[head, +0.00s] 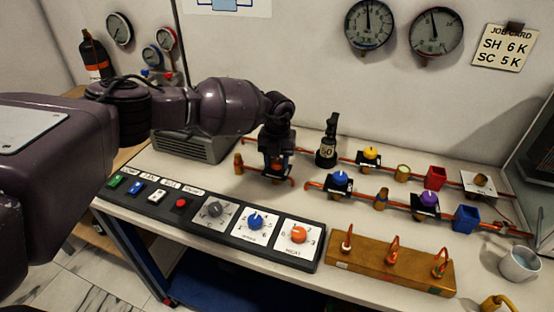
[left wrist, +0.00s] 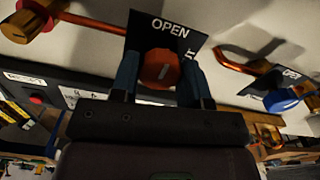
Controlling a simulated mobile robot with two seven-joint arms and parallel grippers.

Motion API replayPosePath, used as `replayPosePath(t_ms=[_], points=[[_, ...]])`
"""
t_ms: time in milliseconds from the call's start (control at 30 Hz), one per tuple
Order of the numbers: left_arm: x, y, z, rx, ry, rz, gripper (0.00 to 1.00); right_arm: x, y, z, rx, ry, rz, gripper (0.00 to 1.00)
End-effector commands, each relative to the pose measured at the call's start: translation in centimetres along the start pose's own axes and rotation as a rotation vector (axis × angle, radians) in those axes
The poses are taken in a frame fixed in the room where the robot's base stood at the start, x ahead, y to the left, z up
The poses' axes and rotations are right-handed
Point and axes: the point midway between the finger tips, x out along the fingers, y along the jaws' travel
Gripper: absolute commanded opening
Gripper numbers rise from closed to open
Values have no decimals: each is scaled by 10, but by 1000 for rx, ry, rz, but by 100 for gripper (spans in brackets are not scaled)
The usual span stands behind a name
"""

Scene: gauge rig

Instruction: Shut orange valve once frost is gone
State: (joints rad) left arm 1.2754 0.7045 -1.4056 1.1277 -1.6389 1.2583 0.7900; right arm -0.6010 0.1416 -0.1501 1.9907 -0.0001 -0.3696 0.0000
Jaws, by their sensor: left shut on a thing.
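The orange valve knob (left wrist: 160,70) sits between the two blue fingers of my left gripper in the left wrist view. Its black plate (left wrist: 165,26) reads OPEN, with a partly hidden word at the right side. A short pale mark shows on the knob; the fingers hide its sides. In the head view my left gripper (head: 277,160) reaches down over this valve on the copper pipe and is shut on the knob. I can make out no frost on the visible pipe (left wrist: 90,22). My right gripper is not in view.
A blue valve (head: 340,179), a yellow valve (head: 370,153) and a purple valve (head: 429,199) stand on pipes to the right. A control panel (head: 324,243) with buttons and dials runs along the front. Gauges (head: 369,25) and a job card (head: 504,47) hang on the wall.

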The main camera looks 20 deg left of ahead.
Motion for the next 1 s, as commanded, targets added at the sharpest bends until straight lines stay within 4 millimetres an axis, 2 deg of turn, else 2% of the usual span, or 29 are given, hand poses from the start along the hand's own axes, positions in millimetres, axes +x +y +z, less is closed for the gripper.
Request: replayPosePath(t_ms=[367,1000], points=[[0,0,0,202,0,1,18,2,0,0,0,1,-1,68],[0,0,1,807,-2,1,18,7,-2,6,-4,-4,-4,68]])
